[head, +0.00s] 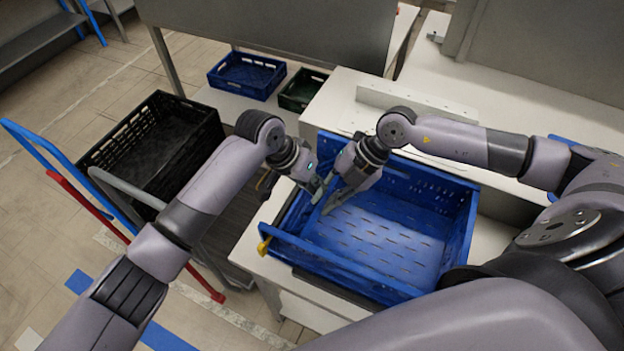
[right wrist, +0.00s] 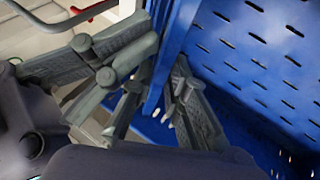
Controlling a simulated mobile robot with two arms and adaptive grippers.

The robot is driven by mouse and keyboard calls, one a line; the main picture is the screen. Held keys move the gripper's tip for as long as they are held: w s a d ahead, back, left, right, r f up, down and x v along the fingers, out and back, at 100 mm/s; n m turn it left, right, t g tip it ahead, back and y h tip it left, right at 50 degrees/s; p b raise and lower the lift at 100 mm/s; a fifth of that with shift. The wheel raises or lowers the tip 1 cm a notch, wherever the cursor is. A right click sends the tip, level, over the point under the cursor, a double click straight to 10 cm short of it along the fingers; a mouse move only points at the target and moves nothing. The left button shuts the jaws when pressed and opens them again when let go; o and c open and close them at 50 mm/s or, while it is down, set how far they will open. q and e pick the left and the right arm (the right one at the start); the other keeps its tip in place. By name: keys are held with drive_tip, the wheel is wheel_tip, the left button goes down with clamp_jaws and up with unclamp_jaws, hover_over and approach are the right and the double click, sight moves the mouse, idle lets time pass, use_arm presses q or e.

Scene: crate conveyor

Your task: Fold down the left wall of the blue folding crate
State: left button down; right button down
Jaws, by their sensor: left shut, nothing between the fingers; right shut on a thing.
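The blue folding crate (head: 445,215) stands on a white table, its floor bare. Its left wall (head: 297,214) appears raised, partly hidden by my grippers. My right gripper (head: 331,208) is at this wall and shut on its edge. In the right wrist view the blue wall (right wrist: 176,45) runs between the right gripper's fingers (right wrist: 155,108). My left gripper (head: 318,193) is shut and empty, close beside the right one at the wall. Its fingers (right wrist: 112,48) show on the outer side of the wall in the right wrist view. The wall's exact tilt is hard to tell.
A black crate (head: 118,128) stands on a cart at the left, with blue and red handles beside it. A smaller blue crate (head: 247,60) and a green crate (head: 303,75) lie on a low shelf behind. A white counter (head: 335,85) borders the blue crate's far side.

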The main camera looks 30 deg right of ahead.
use_arm(q)
drive_tip(key=shift+s+d+f, duration=0.1)
drive_tip(key=shift+s+f, duration=0.05)
drive_tip(key=shift+s, duration=0.05)
use_arm(e)
drive_tip(key=c, duration=1.6)
unclamp_jaws()
drive_tip(key=shift+w+a+r, duration=0.2)
drive_tip(key=shift+w+a, duration=0.05)
drive_tip(key=shift+w+d+r, duration=0.1)
